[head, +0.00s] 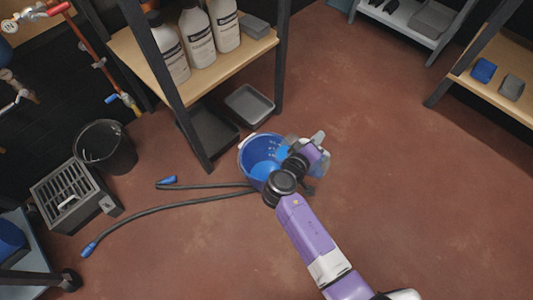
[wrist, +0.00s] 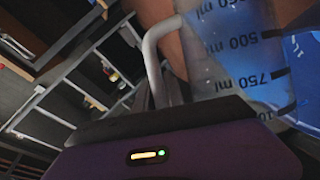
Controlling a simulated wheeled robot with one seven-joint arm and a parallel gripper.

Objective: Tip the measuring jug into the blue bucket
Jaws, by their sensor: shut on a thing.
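The blue bucket (head: 246,160) stands on the floor in the middle of the head view, with pale marks inside its wall. Its blue wall also shows at the right edge of the wrist view (wrist: 304,50). My gripper (head: 310,152) is at the bucket's right rim. The clear measuring jug (wrist: 225,50), with black ml marks and a pale handle (wrist: 152,50), fills the upper right of the wrist view. My gripper is shut on the jug. In the head view the jug is largely hidden by my gripper, so its exact tilt is unclear. The jug looks bluish inside.
A hose (head: 200,198) with blue ends lies left of the bucket. A black bucket (head: 105,148) and a slatted grey box (head: 72,198) stand farther left. A shelf with white bottles (head: 195,35) and a grey tray (head: 250,104) are behind. The floor to the right is clear.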

